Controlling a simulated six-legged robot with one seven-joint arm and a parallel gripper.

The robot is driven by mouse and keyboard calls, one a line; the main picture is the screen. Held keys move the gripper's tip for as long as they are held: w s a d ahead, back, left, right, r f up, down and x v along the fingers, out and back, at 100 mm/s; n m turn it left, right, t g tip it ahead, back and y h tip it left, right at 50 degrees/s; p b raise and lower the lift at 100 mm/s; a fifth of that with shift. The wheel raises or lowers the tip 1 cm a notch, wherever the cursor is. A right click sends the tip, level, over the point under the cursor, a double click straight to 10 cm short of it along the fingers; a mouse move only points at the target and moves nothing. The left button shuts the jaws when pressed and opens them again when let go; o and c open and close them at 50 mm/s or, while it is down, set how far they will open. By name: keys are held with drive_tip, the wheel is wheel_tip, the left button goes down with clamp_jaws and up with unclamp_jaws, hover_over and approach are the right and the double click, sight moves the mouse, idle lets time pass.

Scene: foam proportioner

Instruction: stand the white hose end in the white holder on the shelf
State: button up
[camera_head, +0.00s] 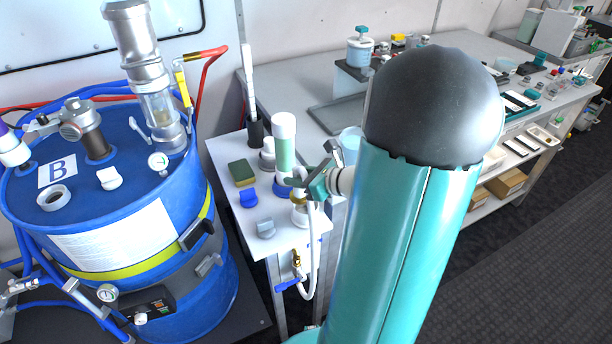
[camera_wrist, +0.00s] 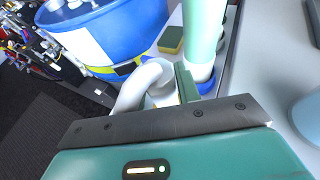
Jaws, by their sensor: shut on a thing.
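The white hose (camera_head: 313,250) hangs in a loop at the shelf's front edge, and its upper end runs up to my gripper (camera_head: 312,188). My gripper is shut on the white hose end, above the front right of the white shelf (camera_head: 222,150). In the wrist view, the white hose (camera_wrist: 138,84) bends over beside a teal finger (camera_wrist: 187,82). A white cup-like piece (camera_head: 299,214), seemingly the holder, is just below my gripper. I cannot tell whether the hose end is inside it or only above it; the gripper partly hides this.
A pale green cylinder with a white cap (camera_head: 284,145) stands close behind my gripper. A green sponge (camera_head: 242,173), a blue clip (camera_head: 249,197) and a grey clip (camera_head: 265,228) lie on the shelf. A blue drum (camera_head: 150,220) stands left; a grey bench (camera_head: 320,95) is behind.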

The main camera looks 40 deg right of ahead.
sight(297, 196)
drive_tip(key=shift+s+d, duration=0.4)
drive_tip(key=shift+s, duration=0.2)
drive_tip(key=shift+d+f, duration=0.2)
drive_tip(key=shift+f, duration=0.05)
drive_tip(key=shift+s+a+f, duration=0.1)
drive_tip(key=shift+a+f, duration=0.05)
drive_tip(key=shift+f, duration=2.65)
drive_tip(key=shift+f, duration=0.6)
drive_tip(key=o, duration=0.9)
